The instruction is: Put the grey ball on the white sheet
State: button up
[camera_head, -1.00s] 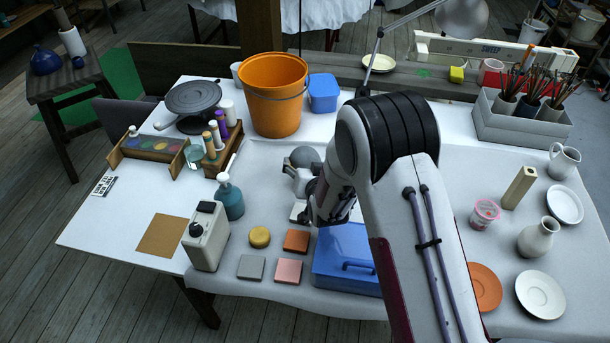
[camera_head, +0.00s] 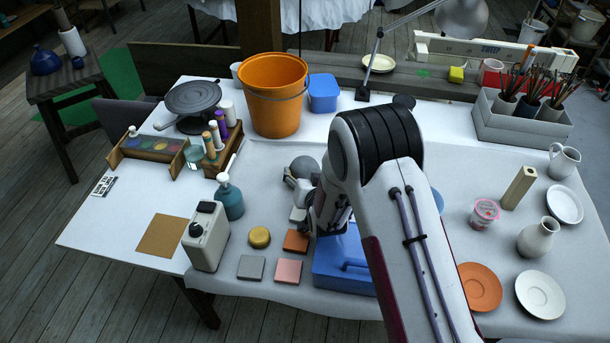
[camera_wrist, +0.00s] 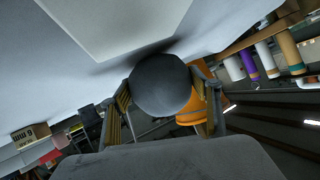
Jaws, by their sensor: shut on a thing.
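The grey ball (camera_head: 304,166) is a small dark-grey sphere, held at the end of my gripper (camera_head: 296,177) over the middle of the table. In the wrist view the ball (camera_wrist: 160,84) sits between the two fingers, which are shut on it. A flat white piece with straight edges (camera_head: 298,214) lies just below the ball in the head view, partly hidden by my gripper. A white flat piece with a corner (camera_wrist: 115,25) also shows close to the ball in the wrist view. I cannot tell whether the ball touches anything below it.
Orange (camera_head: 296,241), pink (camera_head: 288,271) and grey (camera_head: 251,267) square tiles and a yellow round sponge (camera_head: 260,237) lie nearby. A blue box (camera_head: 338,272) stands beside my wrist. The orange bucket (camera_head: 273,105) is behind, and a teal bottle (camera_head: 229,200) stands at the left.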

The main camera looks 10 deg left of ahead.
aim_at(306, 174)
jog(key=shift+w, duration=0.1)
dwell(0.3)
jog(key=o, duration=2)
jog(key=shift+f, duration=0.15)
jog(key=shift+c, duration=0.2)
jog(key=shift+r, duration=0.2)
jog(key=shift+v, duration=1.15)
jog(key=v, duration=0.2)
jog(key=shift+s+d+r, duration=0.1)
jog(key=shift+s, duration=0.2)
jog(key=shift+r, duration=3.5)
